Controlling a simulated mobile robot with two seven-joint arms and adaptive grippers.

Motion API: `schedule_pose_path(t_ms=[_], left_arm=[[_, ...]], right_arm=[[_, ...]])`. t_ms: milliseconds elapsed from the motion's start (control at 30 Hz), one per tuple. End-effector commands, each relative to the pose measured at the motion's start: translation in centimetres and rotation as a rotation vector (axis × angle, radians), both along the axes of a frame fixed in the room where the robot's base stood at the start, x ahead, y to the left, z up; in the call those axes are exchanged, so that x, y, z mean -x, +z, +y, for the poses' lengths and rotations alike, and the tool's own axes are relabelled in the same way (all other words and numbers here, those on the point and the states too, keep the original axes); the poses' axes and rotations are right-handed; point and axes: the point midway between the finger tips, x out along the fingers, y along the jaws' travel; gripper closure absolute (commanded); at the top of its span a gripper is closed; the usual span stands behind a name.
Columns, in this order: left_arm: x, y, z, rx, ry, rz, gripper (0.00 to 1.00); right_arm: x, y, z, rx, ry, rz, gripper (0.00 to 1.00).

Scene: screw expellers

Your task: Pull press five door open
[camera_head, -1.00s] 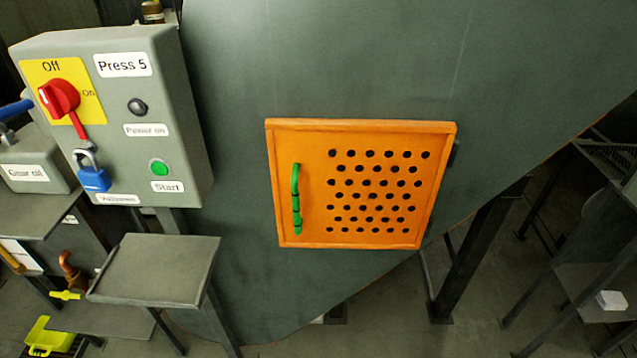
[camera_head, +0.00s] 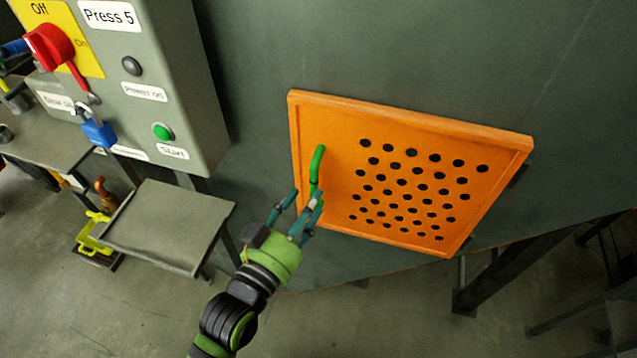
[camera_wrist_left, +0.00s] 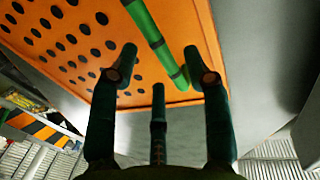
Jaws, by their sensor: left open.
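The orange door (camera_head: 345,150) with several round holes is set in the large dark green press body. It looks shut. Its green vertical handle (camera_head: 318,166) is near the door's left edge. My left gripper (camera_head: 307,196) is open at the lower end of the handle and hides that end in the head view. In the left wrist view the door (camera_wrist_left: 200,28) fills the top. The handle (camera_wrist_left: 155,38) runs down toward the space between the open fingers (camera_wrist_left: 165,75). I cannot tell whether the fingers touch it. My right gripper does not show.
The grey control box (camera_head: 185,90) marked Press 5 stands left of the door, with a red switch (camera_head: 50,47), a blue padlock (camera_head: 99,133) and a green start button (camera_head: 162,131). A small metal table (camera_head: 165,225) stands below it. Floor shows below the press.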

Motion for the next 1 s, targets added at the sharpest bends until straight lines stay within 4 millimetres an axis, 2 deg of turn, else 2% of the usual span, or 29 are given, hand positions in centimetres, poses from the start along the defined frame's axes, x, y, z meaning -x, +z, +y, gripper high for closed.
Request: schedule_pose_path(t_ms=[200,567,600,667,700,733,1000], left_arm=[[-2.6,0.2,-1.4,0.001,0.000,0.000,0.51],[-3.3,0.0,-1.8,0.000,0.000,0.001,0.51],[-3.3,0.0,-1.8,0.000,0.000,0.001,0.55],[-3.3,0.0,-1.8,0.000,0.000,0.001,0.79],[-3.3,0.0,-1.8,0.000,0.000,0.001,0.95],[-3.3,0.0,-1.8,0.000,0.000,0.001,1.00],[-3.3,0.0,-1.9,-0.001,0.001,0.002,1.00]], right_arm=[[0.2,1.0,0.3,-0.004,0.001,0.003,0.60],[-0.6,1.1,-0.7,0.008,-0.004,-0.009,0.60],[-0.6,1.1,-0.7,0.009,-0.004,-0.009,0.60],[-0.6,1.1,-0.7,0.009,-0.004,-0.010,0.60],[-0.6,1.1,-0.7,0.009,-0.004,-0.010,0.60],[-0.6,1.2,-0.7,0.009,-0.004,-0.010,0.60],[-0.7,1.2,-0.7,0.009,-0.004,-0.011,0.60]])
